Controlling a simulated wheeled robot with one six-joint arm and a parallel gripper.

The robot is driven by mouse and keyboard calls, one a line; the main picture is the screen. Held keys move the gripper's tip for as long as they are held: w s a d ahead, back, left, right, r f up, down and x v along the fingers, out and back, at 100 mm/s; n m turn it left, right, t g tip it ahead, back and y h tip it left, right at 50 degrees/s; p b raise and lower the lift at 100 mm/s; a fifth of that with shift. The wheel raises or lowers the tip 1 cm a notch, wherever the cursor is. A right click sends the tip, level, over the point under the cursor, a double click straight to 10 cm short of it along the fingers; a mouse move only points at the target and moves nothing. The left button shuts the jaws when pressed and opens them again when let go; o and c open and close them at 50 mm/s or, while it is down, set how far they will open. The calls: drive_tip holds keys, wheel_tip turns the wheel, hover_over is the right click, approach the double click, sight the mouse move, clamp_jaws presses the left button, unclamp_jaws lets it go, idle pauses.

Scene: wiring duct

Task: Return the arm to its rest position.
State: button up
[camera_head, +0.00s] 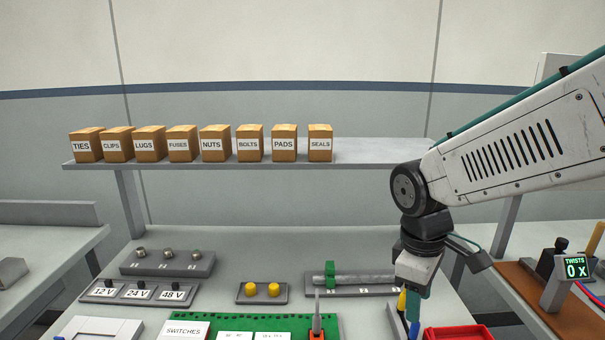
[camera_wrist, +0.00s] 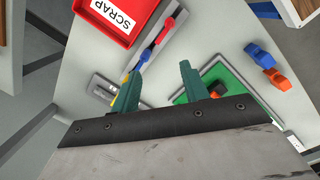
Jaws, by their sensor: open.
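My arm reaches in from the right in the head view, bent down at its wrist joint. My gripper (camera_head: 413,308) points down over the front right of the bench, close to the red tray (camera_head: 458,332). In the wrist view my gripper (camera_wrist: 160,78) shows two teal fingers, spread apart with nothing held between them. Behind and beside the left finger is a grey strip (camera_wrist: 152,48) with red, blue and yellow-handled items. I cannot tell whether the fingers touch any of these. The right finger is in front of the green board (camera_wrist: 222,75).
A shelf (camera_head: 375,152) with several labelled boxes (camera_head: 215,143) spans the back. A grey rod (camera_head: 355,278) lies on a low rack near my gripper. The SCRAP tray (camera_wrist: 90,30) and blue and orange pieces (camera_wrist: 258,55) are close by. A TWISTS counter (camera_head: 574,268) stands right.

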drive_tip(key=s+d+r+m, duration=0.2)
drive_tip(key=s+m, duration=0.1)
drive_tip(key=s, duration=0.2)
drive_tip(key=s+d+r+m+t, duration=0.1)
drive_tip(key=s+d+r+m, duration=0.1)
drive_tip(key=s, duration=0.3)
drive_tip(key=s+d+r+m+y, duration=0.1)
drive_tip(key=s+d+r+m, duration=0.1)
drive_tip(key=s+m, duration=0.3)
drive_tip(key=shift+s+d+r+t, duration=0.15)
drive_tip(key=shift+s+d+t, duration=0.05)
drive_tip(key=shift+d+t, duration=0.15)
